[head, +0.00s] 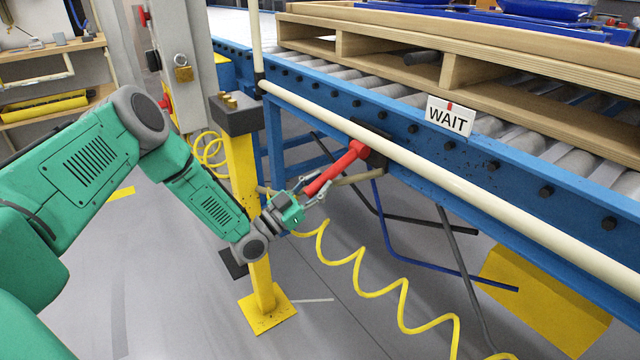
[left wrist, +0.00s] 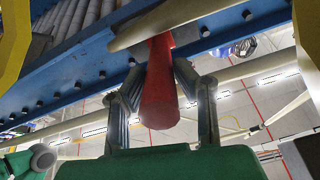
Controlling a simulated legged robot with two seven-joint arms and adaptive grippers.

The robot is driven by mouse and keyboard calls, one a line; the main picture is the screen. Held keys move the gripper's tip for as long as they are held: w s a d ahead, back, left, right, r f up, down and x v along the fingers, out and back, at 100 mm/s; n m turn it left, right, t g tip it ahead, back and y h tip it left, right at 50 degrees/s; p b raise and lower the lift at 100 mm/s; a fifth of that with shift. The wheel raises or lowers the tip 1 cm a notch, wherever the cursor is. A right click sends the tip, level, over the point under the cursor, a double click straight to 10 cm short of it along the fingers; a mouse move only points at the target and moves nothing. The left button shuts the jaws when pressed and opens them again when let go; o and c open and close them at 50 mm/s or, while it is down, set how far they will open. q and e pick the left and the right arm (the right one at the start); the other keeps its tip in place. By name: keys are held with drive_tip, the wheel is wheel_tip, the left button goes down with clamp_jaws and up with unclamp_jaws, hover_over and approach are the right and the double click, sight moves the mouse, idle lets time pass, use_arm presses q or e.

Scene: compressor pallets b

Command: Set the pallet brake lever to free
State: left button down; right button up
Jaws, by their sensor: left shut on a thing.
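The red brake lever (head: 337,168) sticks out from a dark mount (head: 371,146) on the side of the blue conveyor frame, sloping down to the left. My left gripper (head: 309,190) is at the lever's lower free end and is shut on it. In the left wrist view the lever (left wrist: 159,85) stands between the two grey fingers of the left gripper (left wrist: 160,100). A wooden pallet (head: 440,60) rests on the conveyor rollers. My right gripper is not in view.
A cream rail (head: 450,185) runs along the conveyor above the lever. A white WAIT sign (head: 450,117) hangs on the frame. A yellow post (head: 243,180) stands left of the lever, close to my left arm. A coiled yellow hose (head: 360,270) hangs below.

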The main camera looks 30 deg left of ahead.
use_arm(q)
drive_tip(key=shift+s+r+p, duration=0.1)
drive_tip(key=shift+r+p, duration=0.25)
drive_tip(key=shift+p, duration=0.3)
drive_tip(key=r+g+y+p, duration=0.1)
drive_tip(key=r+g+p, duration=0.2)
drive_tip(key=p, duration=0.6)
drive_tip(key=r+g+y+p, duration=0.2)
drive_tip(key=r+g+p, duration=0.2)
drive_tip(key=p, duration=0.6)
drive_tip(key=shift+s+a+r, duration=0.15)
drive_tip(key=shift+a+r, duration=0.05)
drive_tip(key=shift+r, duration=0.75)
drive_tip(key=shift+w+r+g+p, duration=0.2)
drive_tip(key=shift+r+g+p, duration=0.1)
drive_tip(key=shift+g+p, duration=0.55)
drive_tip(key=c, duration=1.3)
unclamp_jaws()
drive_tip(key=shift+w+d+f, duration=0.1)
